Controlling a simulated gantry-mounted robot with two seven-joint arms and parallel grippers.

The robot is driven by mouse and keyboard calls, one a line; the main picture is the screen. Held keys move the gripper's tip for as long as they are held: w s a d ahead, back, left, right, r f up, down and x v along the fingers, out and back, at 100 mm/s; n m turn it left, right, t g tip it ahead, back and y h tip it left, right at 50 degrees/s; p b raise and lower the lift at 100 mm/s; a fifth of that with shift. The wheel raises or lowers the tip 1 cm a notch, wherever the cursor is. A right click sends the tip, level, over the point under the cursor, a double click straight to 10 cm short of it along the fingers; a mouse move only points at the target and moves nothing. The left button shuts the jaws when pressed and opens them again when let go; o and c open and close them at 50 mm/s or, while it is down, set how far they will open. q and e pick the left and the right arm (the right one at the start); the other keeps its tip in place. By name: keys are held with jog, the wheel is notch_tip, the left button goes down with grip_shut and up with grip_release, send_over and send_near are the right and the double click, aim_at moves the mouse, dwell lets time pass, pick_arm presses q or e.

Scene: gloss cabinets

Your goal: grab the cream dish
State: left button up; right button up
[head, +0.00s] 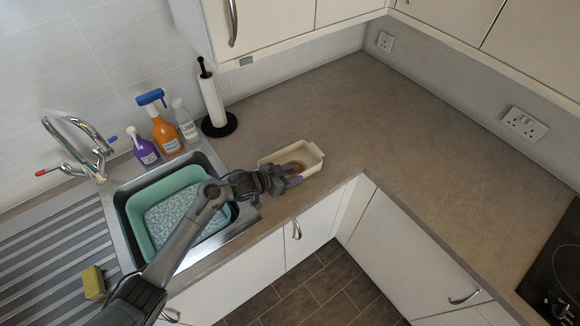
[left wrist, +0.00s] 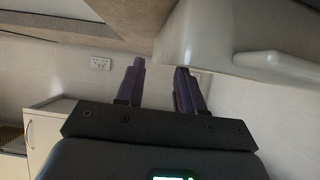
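The cream dish (head: 311,153) is a rectangular dish with end handles and a brown stain inside. It sits on the worktop right of the sink, close to the front edge. My left gripper (head: 291,175) is at the dish's near side, its purple fingers overlapping the near wall in the head view. In the left wrist view my left gripper (left wrist: 158,72) has its two fingers apart, with a clear gap between them. The pale dish (left wrist: 220,35) fills the upper right there, by the right finger; contact cannot be told. My right gripper is not in view.
The sink holds a teal basin (head: 135,228) of foamy water. Spray bottles (head: 163,132) and a paper towel holder (head: 212,105) stand behind. A sponge (head: 94,282) lies on the drainer. The worktop (head: 400,150) right of the dish is clear; a hob (head: 560,262) is far right.

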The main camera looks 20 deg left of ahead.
pick_arm(q)
jog(key=shift+x, duration=2.1)
jog(key=shift+d, duration=0.1)
grip_shut()
jog(key=shift+f, duration=0.1)
